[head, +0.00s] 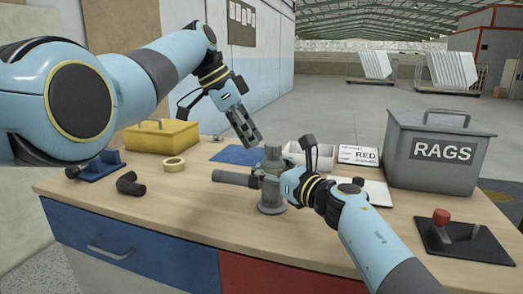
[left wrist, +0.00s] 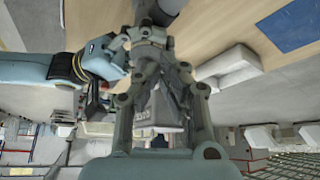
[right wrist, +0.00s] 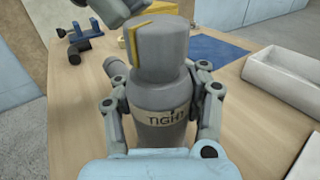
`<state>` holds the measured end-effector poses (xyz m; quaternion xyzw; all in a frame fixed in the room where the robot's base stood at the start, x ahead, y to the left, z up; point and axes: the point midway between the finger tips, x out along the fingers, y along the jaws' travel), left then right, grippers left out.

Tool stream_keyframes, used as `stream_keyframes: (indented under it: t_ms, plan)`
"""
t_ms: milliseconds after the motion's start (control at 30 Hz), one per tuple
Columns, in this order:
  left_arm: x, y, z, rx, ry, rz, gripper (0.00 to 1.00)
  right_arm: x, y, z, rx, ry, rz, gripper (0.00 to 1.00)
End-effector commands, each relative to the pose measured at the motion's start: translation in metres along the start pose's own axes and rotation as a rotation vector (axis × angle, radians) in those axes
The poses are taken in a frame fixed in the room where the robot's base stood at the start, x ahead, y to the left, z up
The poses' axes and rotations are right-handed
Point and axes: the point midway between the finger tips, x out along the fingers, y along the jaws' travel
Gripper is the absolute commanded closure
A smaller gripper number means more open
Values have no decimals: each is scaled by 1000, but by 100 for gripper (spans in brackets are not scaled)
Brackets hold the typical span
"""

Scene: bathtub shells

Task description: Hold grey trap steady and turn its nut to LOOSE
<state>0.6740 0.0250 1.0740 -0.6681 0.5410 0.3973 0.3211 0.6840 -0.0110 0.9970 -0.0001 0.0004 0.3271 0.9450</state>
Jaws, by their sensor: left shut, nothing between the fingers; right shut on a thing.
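The grey trap (head: 271,200) stands upright on the wooden bench, its side pipe (head: 232,178) pointing left. In the right wrist view its body (right wrist: 163,135) carries a label whose visible letters read TIGHT. The nut (right wrist: 165,50) on top has a yellow mark on its left part. My right gripper (head: 282,184) is shut on the trap body, with a finger on each side in the right wrist view. My left gripper (head: 252,142) is shut and empty, pointing down just above and left of the nut. In the left wrist view its fingers (left wrist: 157,55) partly hide the trap.
A grey RAGS box (head: 440,155) stands at the right rear, with a red-knobbed device (head: 440,218) before it. A white tray (head: 300,152) and a blue mat (head: 238,155) lie behind the trap. A yellow box (head: 162,135), tape roll (head: 174,163) and black elbow (head: 131,184) are left.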

Motion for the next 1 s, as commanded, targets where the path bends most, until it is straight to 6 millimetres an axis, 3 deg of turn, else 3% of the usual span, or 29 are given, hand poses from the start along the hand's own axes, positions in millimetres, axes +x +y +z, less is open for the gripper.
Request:
stream_keyframes:
  t_ms: [433, 800, 1000]
  plan:
    - [-47, 0, -26, 2, 1, -1, 100, 0, 0, 0, 0, -1, 0, 100]
    - [-54, 2, -29, -6, -4, 2, 100, 0, 0, 0, 0, -1, 0, 100]
    - [-66, 19, -37, -3, -6, -10, 100, 0, 0, 0, 0, 0, 0, 100]
